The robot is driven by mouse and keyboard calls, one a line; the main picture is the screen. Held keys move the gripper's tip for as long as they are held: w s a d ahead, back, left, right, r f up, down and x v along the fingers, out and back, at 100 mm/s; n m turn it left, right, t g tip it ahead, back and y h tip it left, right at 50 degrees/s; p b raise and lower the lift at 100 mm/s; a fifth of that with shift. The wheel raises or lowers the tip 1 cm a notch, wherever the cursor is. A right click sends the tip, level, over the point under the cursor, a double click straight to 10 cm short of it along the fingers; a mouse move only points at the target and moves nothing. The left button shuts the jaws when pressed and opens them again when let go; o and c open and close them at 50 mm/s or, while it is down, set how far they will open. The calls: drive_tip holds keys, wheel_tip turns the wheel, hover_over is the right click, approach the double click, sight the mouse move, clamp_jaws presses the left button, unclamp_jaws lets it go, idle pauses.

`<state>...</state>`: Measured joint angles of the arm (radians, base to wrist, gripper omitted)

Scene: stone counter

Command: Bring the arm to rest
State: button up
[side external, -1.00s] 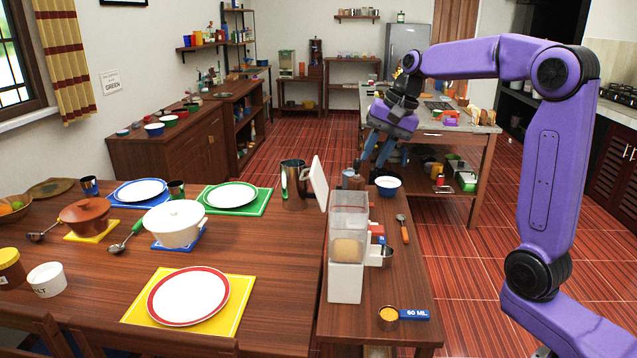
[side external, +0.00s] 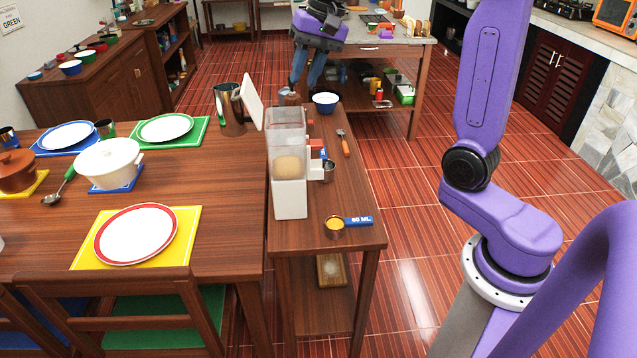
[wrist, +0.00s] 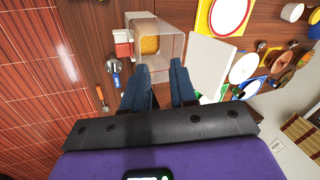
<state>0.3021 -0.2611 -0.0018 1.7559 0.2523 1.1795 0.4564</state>
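My gripper (side external: 306,72) hangs at the top of the side view, past the far end of the narrow side table (side external: 352,228). Its two blue fingers point down and stand apart. In the wrist view my gripper (wrist: 160,75) also shows a clear gap between the fingers, with nothing held in it. The upper part of my arm is cut off by the top edge of the side view.
A clear-walled dispenser (side external: 287,130) stands on the side table, with a white-and-blue bowl (side external: 325,99), an orange-handled spoon (side external: 344,142) and a yellow-filled measuring cup (side external: 334,223). A metal jug (side external: 230,109) stands behind it. Open tiled floor (side external: 415,230) lies right.

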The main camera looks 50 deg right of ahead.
drive_tip(key=s+a+f+n+g, duration=0.1)
drive_tip(key=s+a+f+n, duration=0.25)
drive_tip(key=s, duration=0.25)
drive_tip(key=s+a+f+n+g, duration=0.1)
drive_tip(key=s+a+f+n, duration=0.2)
drive_tip(key=s+a+n, duration=0.3)
drive_tip(key=s+d+f+n+h, duration=0.1)
drive_tip(key=s+f+n, duration=0.2)
drive_tip(key=s, duration=0.6)
drive_tip(key=s+d+f+n+h, duration=0.1)
drive_tip(key=s+d+f+n, duration=0.1)
drive_tip(key=s+n, duration=0.4)
drive_tip(key=s+f, duration=0.1)
drive_tip(key=s, duration=0.2)
drive_tip(key=shift+s+d+f+n, duration=0.15)
drive_tip(key=shift+d+f+n, duration=0.05)
drive_tip(key=shift+n, duration=0.15)
